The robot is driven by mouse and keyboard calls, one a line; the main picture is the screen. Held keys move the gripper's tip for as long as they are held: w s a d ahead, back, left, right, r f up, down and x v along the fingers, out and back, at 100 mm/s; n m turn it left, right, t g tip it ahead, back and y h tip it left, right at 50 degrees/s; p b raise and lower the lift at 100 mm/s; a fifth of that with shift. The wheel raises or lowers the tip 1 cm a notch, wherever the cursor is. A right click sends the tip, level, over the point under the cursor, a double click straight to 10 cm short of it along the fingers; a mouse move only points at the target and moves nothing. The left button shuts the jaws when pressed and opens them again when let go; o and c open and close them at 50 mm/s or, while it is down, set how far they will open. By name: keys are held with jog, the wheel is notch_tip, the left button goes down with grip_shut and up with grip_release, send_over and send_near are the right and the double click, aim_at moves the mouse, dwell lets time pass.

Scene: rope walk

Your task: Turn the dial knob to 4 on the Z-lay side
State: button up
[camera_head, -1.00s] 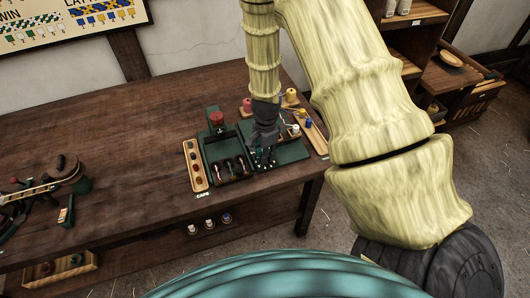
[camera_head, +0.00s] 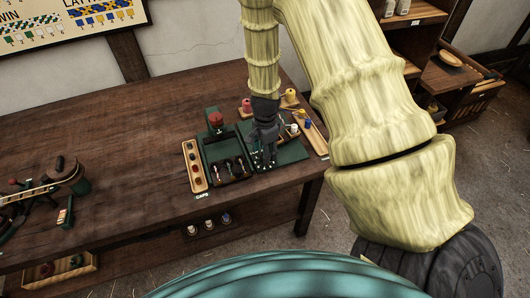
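My gripper (camera_head: 265,160) points down over the right part of a dark green panel (camera_head: 292,155) on the wooden workbench. It hides much of that part, so I cannot make out the dial knob, its numbers or any Z-lay marking. The gripper's fingers are small and dark here, and I cannot tell whether they are open or shut, or touching anything. A left green panel (camera_head: 213,150) beside it carries a red knob-like piece (camera_head: 216,119) at its back and a dark tray (camera_head: 232,178) with several small items at its front.
A wooden strip with several caps (camera_head: 194,166) lies left of the panels. A wooden rack with coloured spools (camera_head: 310,128) stands on the right. A tool with a wooden drum (camera_head: 70,172) lies far left. The middle of the workbench (camera_head: 120,130) is clear.

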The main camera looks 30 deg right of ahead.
notch_tip(320, 180, up, 10)
jog(key=shift+r, duration=0.25)
jog(key=shift+s, duration=0.1)
dwell(0.6)
